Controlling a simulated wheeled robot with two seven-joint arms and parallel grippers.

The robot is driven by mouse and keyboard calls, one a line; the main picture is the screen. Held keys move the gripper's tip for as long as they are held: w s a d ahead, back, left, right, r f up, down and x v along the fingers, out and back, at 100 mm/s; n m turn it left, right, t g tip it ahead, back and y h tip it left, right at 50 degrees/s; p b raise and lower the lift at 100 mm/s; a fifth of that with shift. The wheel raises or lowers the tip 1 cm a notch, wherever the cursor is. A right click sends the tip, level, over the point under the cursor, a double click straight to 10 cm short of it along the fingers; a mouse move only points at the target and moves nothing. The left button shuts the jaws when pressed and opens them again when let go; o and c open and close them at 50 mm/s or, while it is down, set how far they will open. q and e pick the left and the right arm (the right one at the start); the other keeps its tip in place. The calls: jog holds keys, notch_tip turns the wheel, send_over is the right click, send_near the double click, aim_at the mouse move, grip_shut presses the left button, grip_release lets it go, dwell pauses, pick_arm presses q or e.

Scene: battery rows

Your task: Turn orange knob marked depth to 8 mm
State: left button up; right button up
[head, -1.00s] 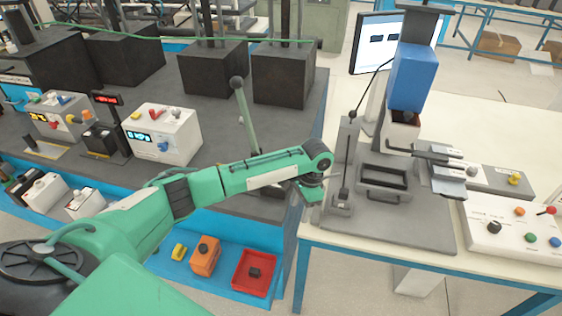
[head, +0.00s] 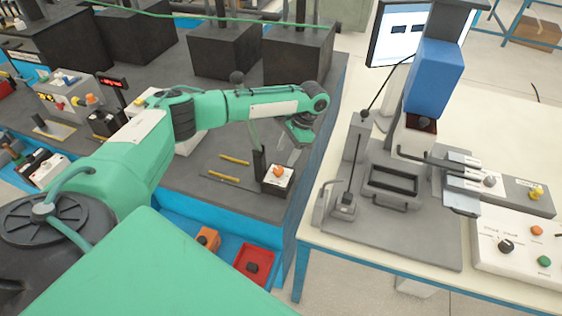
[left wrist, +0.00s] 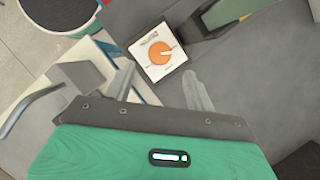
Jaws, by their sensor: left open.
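My left gripper (head: 294,152) is above and slightly right of the box, empty. Its fingers (left wrist: 158,78) are open, showing on either side of the box's near edge, apart from the knob. My right gripper is not in view.
Right of a gap, a pale table (head: 330,235) holds a press with a blue head (head: 433,78) and a panel with another orange knob (head: 537,230).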

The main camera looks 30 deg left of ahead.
aim_at(279, 169)
pick_arm(q)
jog(key=p+x, duration=0.1)
jog(key=x, duration=0.4)
jog(key=shift+f, duration=0.2)
jog(key=shift+s+a+f, duration=0.1)
jog(key=shift+s+f, duration=0.05)
jog(key=shift+f, duration=0.3)
jog(key=shift+c, duration=0.2)
jog(key=c, duration=0.9)
jog(key=shift+p, duration=0.3)
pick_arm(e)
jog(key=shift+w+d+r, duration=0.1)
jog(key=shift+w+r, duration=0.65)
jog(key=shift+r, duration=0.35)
